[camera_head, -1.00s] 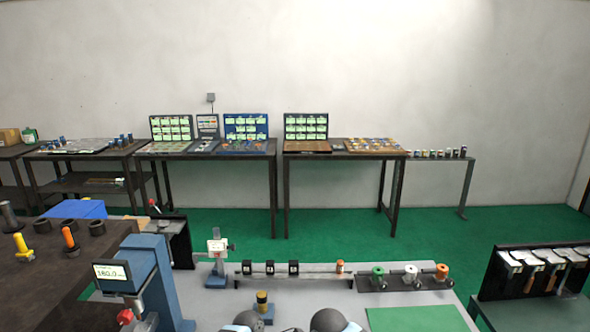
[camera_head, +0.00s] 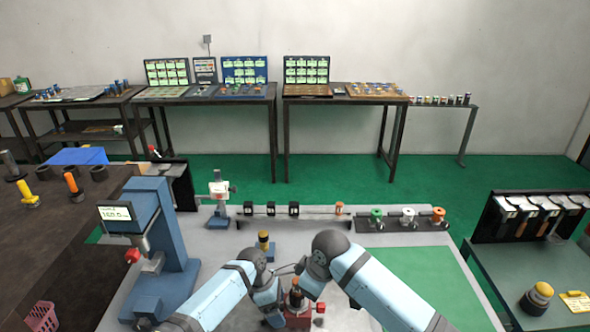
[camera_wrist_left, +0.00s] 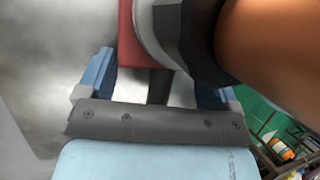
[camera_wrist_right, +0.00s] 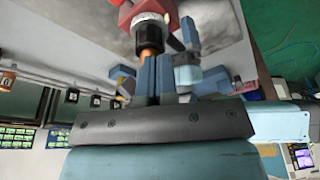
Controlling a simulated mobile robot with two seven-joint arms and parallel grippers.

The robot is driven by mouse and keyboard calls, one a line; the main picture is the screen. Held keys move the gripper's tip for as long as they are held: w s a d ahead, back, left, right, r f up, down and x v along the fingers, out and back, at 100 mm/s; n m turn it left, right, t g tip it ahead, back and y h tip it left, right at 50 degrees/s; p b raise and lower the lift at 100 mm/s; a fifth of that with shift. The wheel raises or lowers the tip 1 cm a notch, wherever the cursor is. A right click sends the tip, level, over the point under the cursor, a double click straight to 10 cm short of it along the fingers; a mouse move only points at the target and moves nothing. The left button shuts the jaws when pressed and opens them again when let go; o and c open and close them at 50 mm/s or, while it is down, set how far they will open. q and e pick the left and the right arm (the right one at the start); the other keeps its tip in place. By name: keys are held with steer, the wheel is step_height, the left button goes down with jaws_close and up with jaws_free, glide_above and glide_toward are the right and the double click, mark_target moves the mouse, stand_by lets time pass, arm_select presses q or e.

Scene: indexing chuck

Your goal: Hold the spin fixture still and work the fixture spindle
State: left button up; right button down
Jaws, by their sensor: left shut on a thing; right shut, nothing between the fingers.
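The spin fixture (camera_head: 299,319) is a red block on the grey bench at the bottom middle of the head view. Its upright spindle (camera_head: 296,297) has a dark collar and an orange-brown part; it shows large in the left wrist view (camera_wrist_left: 275,45). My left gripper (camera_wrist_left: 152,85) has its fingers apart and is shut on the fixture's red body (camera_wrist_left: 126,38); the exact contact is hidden. My right gripper (camera_wrist_right: 155,75) is shut and empty, its fingertips close beside the spindle's copper-coloured part (camera_wrist_right: 150,54) and black collar (camera_wrist_right: 152,40). Whether they touch cannot be told.
A blue press with a display (camera_head: 155,225) stands left on the bench. A rack with spools (camera_head: 405,218) lies behind right. A green mat (camera_head: 425,280) is clear. A side table (camera_head: 530,275) stands right.

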steer(key=shift+r, duration=0.25)
steer(key=m+t+h, duration=0.1)
steer(key=m+h, duration=0.1)
steer(key=m, duration=1)
glide_above(302, 310)
steer(key=s, duration=0.1)
steer(key=f, duration=0.5)
steer(key=shift+s+f, duration=0.2)
steer(key=shift+f, duration=0.1)
steer(key=shift+s+f, duration=0.1)
steer(key=shift+f, duration=0.15)
